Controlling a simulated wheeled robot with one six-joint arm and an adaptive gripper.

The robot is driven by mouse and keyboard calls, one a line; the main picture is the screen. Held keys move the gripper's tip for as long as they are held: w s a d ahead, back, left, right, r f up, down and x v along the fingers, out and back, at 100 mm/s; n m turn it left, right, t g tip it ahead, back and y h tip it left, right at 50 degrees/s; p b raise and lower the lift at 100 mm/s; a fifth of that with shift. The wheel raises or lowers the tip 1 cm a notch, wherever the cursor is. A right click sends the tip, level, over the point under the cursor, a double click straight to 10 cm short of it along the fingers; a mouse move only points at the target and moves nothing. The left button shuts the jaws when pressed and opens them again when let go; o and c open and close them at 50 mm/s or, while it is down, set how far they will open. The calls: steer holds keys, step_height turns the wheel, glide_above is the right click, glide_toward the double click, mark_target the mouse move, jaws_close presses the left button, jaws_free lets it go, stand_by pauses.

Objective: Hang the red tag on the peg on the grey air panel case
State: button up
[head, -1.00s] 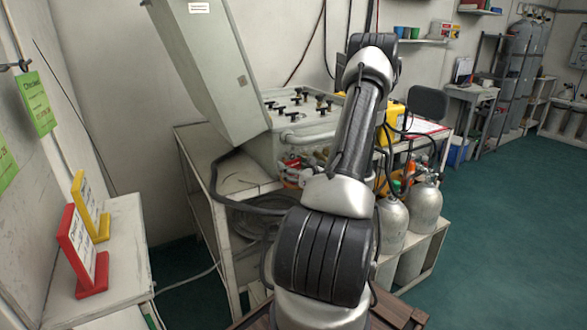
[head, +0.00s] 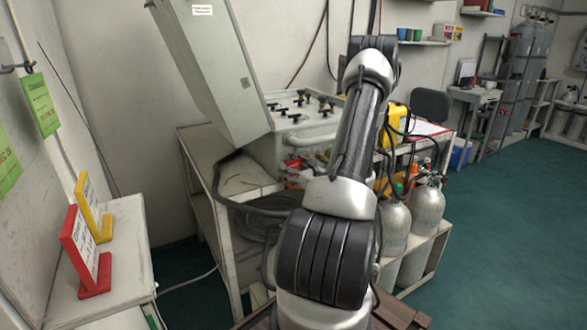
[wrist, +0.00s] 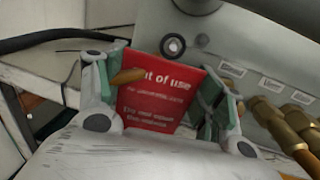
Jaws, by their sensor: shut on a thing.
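My gripper (wrist: 157,82) is shut on the red tag (wrist: 158,100) in the wrist view, with a pad on each side edge. The tag faces the camera, slightly tilted, and its white print reads partly "out of use". I cannot tell whether tag and peg touch. In the head view the grey air panel case (head: 262,150) stands on a bench with its lid (head: 212,75) raised. My arm hides gripper and tag there.
Brass fittings (wrist: 292,118) stick out right of the tag. A dark hose (wrist: 60,38) runs at the left. An orange-brown piece (wrist: 127,76) overlaps the tag's left edge. Gas cylinders (head: 428,208) stand right of my arm. A side shelf (head: 128,260) holds red and yellow signs.

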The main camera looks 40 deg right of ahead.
steer(key=shift+f, duration=0.25)
stand_by(0.4)
steer(key=o, duration=0.9)
steer(key=shift+s, duration=0.1)
steer(key=s, duration=0.4)
steer(key=s+a, duration=0.1)
steer(key=s, duration=0.6)
steer(key=shift+s+a+f, duration=0.15)
steer(key=shift+s, duration=0.25)
steer(key=shift+f, duration=0.1)
